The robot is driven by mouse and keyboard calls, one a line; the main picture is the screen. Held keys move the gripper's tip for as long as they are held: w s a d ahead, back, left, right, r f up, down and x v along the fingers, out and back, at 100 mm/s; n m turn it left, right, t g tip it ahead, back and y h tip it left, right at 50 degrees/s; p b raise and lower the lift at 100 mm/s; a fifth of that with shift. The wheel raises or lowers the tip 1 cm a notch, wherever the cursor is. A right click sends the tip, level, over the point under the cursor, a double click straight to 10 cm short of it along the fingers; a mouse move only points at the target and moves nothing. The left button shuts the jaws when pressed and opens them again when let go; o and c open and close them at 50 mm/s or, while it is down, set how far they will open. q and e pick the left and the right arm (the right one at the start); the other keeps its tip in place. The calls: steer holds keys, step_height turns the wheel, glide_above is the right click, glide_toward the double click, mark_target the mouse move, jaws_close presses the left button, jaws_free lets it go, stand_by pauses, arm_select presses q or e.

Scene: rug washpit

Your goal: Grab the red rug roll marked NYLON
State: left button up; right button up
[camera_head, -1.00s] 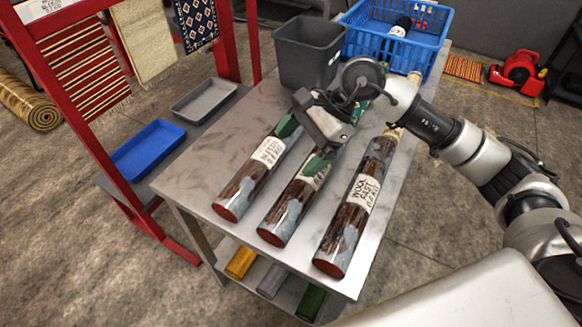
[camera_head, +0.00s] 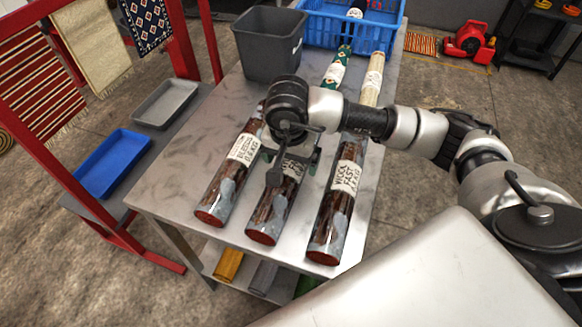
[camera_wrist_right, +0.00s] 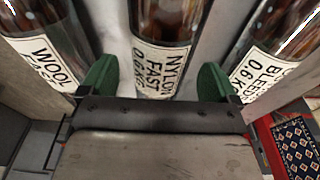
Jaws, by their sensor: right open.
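Three dark brown and grey rolls with red ends lie side by side on the table. The middle roll (camera_head: 268,220) has a white label that reads NYLON FAST in the right wrist view (camera_wrist_right: 160,70). My right gripper (camera_head: 290,160) is over the middle roll and covers part of its label in the head view. In the right wrist view its green fingers (camera_wrist_right: 157,80) are open, one on each side of the NYLON roll. I cannot tell whether they touch it. My left gripper is not in view.
The WOOL roll (camera_head: 328,225) and the BLEED roll (camera_head: 222,190) flank it closely. Behind lie a green patterned roll (camera_head: 335,75) and a cream roll (camera_head: 372,80). A grey bin (camera_head: 268,45) and blue basket (camera_head: 352,30) stand at the table's far end.

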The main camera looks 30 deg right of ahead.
mark_target(291, 167)
step_height(291, 167, down, 3)
steer(key=shift+w+d+f, duration=0.1)
steer(key=shift+w+f, duration=0.05)
steer(key=shift+f, duration=0.05)
steer(key=c, duration=1.4)
steer(key=shift+r, duration=0.1)
